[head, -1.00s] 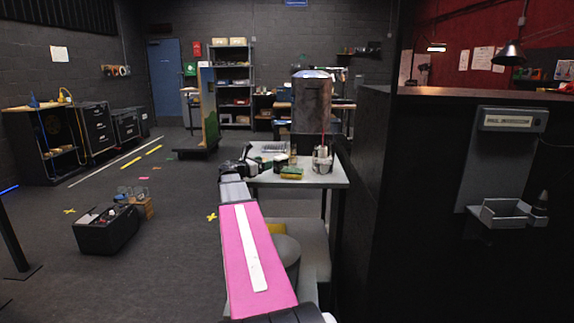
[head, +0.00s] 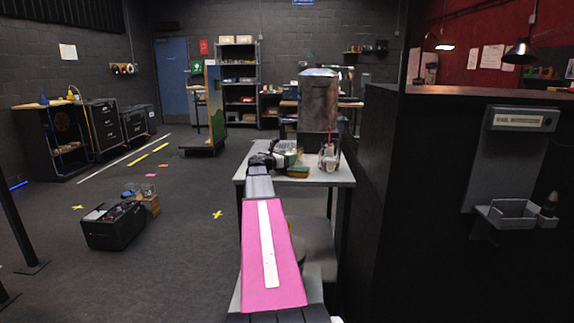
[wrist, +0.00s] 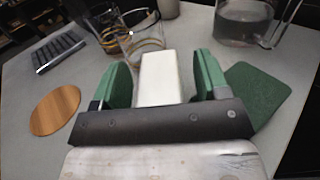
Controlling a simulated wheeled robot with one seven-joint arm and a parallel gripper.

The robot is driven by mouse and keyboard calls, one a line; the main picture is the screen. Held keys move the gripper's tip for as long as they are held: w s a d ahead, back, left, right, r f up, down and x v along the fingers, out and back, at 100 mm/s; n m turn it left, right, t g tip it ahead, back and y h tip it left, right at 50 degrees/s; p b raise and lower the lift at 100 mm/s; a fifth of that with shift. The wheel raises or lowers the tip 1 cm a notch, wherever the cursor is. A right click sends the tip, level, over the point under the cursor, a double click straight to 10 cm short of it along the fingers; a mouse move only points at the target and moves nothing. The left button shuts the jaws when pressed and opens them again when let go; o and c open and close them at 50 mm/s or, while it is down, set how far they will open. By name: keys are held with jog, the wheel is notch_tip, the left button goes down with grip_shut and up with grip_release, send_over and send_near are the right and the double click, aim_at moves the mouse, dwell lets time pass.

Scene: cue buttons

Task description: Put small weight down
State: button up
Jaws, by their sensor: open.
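My gripper (wrist: 162,85) has green-padded fingers that stand apart over a grey table (head: 341,178). A pale white block (wrist: 162,72) shows between the fingers, with a gap on each side. It may be the small weight, but I cannot be sure. Whether it rests on the table is hard to tell. In the head view my gripper (head: 262,160) is small over the table's left part, and the block cannot be made out there.
In the wrist view a round wooden disc (wrist: 55,112) lies left, a green square pad (wrist: 258,92) right. Glass vessels (wrist: 140,35) and a jug (wrist: 243,25) stand beyond; a dark keypad-like item (wrist: 60,52) lies far left. A dark partition (head: 420,200) rises right of the table.

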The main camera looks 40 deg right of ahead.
jog(key=shift+c, duration=0.3)
grip_shut()
jog(key=shift+r, duration=0.15)
jog(key=shift+r, duration=0.6)
notch_tip(320, 180, up, 3)
jog(key=shift+f, duration=0.15)
jog(key=s+a+r, duration=0.1)
jog(key=a+r, duration=0.5)
jog(key=a, duration=0.5)
jog(key=shift+s+a+r, duration=0.25)
jog(key=shift+a+r, duration=0.1)
jog(key=shift+r, duration=0.05)
